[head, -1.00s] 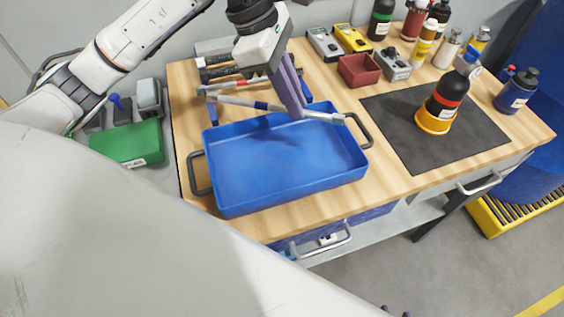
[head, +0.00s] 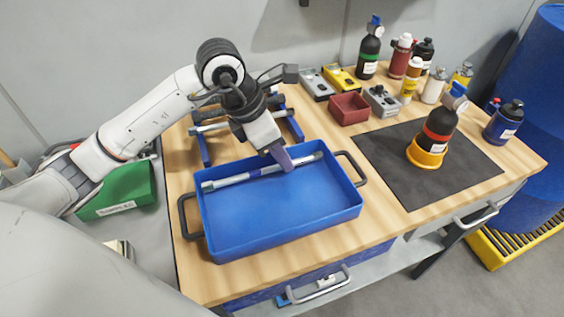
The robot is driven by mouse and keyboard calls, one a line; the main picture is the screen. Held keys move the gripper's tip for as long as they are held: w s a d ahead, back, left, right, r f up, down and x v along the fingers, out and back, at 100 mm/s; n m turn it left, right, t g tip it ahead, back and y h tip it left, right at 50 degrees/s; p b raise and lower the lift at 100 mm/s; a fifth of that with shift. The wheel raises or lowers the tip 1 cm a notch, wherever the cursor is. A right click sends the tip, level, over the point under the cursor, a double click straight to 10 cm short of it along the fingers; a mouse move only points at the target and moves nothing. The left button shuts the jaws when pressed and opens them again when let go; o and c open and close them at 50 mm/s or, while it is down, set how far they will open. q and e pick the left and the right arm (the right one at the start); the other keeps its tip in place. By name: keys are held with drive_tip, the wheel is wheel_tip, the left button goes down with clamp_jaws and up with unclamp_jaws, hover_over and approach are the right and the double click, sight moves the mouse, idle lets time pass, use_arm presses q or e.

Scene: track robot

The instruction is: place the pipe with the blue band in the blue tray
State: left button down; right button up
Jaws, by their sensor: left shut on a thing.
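The pipe with the blue band (head: 241,177) is a thin grey-white tube. It lies slantwise inside the outline of the blue tray (head: 285,228), near its back wall, low over the floor. I cannot tell whether it touches the tray floor. The fingers hide part of the pipe. My right gripper is not in view.
A rack (head: 203,147) with another pipe stands behind the tray. A red bin (head: 349,108), small devices and several bottles fill the back. A black bottle in an orange ring (head: 427,155) stands on the dark mat (head: 395,178). The tray's front half is clear.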

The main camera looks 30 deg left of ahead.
sight(261, 170)
use_arm(q)
drive_tip(key=shift+f, duration=1)
drive_tip(key=c, duration=2.1)
unclamp_jaws()
drive_tip(key=shift+f, duration=0.1)
drive_tip(key=v, duration=1.2)
